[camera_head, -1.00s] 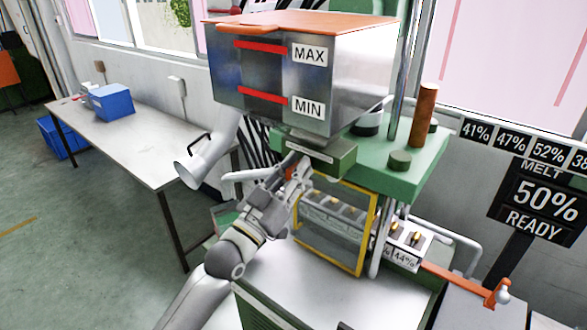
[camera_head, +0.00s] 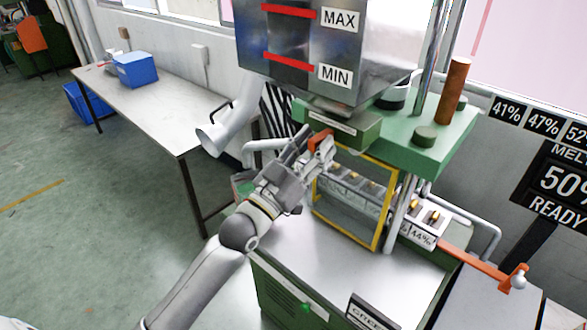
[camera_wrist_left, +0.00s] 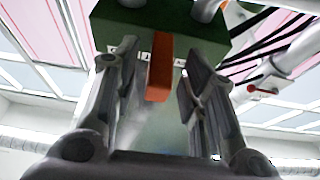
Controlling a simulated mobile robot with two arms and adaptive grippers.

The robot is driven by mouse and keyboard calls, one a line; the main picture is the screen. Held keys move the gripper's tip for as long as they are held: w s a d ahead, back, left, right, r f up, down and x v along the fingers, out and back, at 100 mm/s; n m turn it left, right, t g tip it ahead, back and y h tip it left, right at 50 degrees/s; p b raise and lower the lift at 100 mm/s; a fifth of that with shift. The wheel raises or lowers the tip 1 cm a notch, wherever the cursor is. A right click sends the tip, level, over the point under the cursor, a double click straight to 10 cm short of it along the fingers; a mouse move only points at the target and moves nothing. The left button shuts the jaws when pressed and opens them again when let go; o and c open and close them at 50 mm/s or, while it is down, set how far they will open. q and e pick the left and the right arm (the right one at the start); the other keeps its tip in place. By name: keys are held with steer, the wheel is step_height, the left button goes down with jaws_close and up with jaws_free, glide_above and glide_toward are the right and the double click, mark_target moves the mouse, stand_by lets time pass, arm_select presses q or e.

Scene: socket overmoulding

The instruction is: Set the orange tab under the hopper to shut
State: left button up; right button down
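The metal hopper (camera_head: 400,50) with red MAX and MIN lines stands above a green block (camera_head: 350,128). The orange tab (camera_head: 319,139) is at the left underside of this block, partly hidden by my fingers. My left gripper (camera_head: 312,146) is up at the tab. In the left wrist view the tab (camera_wrist_left: 160,68) hangs from the green block (camera_wrist_left: 140,25), between the two spread fingers of the gripper (camera_wrist_left: 160,75), with a gap on each side. Pale markings beside the tab are too small to read. My right gripper is not in view.
A yellow-framed guard (camera_head: 383,215) stands just right of and below the gripper. A grey lamp-like arm (camera_head: 222,130) is to the left. A white table (camera_head: 150,105) with a blue bin (camera_head: 136,69) is farther left. An orange lever (camera_head: 475,262) is at the lower right.

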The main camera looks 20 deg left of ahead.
arm_select(q)
steer(key=v, duration=1)
steer(key=shift+s, duration=0.35)
steer(key=w+a+f+n+g+y+b, duration=0.1)
steer(key=w+a+f+g+y, duration=0.1)
steer(key=f, duration=0.8)
steer(key=w+a+f+n+g+y+b, duration=0.1)
steer(key=f+y, duration=0.1)
steer(key=f, duration=0.9)
steer(key=s+a+f+g+y+b, duration=0.1)
steer(key=s+f+g, duration=0.2)
steer(key=f, duration=0.9)
steer(key=s+a+f+g+y+b, duration=0.1)
steer(key=s+a+f+g, duration=0.15)
steer(key=f, duration=0.95)
steer(key=s+d+f+g+y+b, duration=0.15)
steer(key=s+f+g, duration=0.65)
steer(key=s+f, duration=1.85)
steer(key=s+d+f+g+b, duration=0.1)
steer(key=s+f, duration=0.4)
steer(key=s, duration=0.7)
steer(key=shift+d+f+g+b, duration=0.25)
steer(key=shift+d+g, duration=0.35)
steer(key=shift+g, duration=0.65)
